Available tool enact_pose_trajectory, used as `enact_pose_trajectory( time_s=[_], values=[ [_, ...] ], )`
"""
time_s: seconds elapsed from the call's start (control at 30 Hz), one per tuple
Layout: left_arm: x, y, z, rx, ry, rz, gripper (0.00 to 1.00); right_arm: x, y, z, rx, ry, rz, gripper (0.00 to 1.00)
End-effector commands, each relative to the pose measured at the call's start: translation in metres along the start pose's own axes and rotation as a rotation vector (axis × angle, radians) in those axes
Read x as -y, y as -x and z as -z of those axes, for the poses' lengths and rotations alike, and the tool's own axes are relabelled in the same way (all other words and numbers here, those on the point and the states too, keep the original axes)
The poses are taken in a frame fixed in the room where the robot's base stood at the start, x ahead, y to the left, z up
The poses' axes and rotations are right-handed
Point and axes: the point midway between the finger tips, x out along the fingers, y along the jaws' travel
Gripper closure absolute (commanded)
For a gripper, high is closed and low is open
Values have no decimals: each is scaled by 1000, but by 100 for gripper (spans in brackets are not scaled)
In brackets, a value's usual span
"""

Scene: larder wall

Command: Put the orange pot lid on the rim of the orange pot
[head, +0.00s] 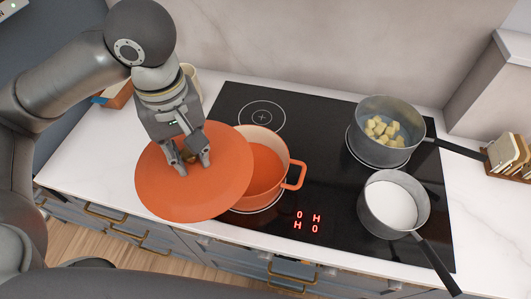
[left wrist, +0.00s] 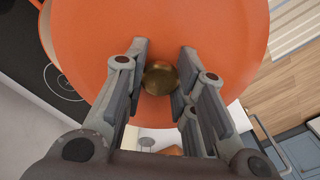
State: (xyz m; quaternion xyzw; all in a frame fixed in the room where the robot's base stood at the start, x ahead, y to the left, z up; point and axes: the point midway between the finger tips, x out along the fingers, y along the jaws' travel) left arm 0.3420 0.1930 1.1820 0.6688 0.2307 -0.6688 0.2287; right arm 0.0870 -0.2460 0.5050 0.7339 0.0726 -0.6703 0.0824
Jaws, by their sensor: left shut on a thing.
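The orange pot lid (head: 215,190) is a wide disc with a brass knob; it also fills the upper part of the left wrist view (left wrist: 225,30). My left gripper (head: 189,164) is shut on the lid's brass knob (left wrist: 159,78), with a finger on either side. The orange pot (head: 271,168) stands on the left part of the hob, with orange contents and a handle on its right. The lid is to the left of the pot's centre and covers its left part from the head view. I cannot tell whether lid and rim touch. My right gripper is not in view.
The black hob (head: 315,150) also carries a grey saucepan with yellow cubes (head: 389,130) and a grey saucepan with white contents (head: 392,203). Their handles stick out right and toward the front. Bread slices (head: 504,153) stand in a rack at right. The hob's middle is clear.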

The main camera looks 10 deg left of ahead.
Motion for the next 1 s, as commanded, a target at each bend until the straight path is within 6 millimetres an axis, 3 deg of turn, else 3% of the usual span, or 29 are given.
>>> enact_pose_trajectory(
  time_s=[0.37,0.5,0.7,1.0],
  values=[
    [-72,-31,31,3,3,0,100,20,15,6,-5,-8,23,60],
    [-94,-56,42,3,3,2,100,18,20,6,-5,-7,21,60],
    [-114,-81,51,0,1,-1,100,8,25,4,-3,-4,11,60],
    [-124,-106,56,1,1,2,100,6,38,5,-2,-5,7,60]
  ],
)
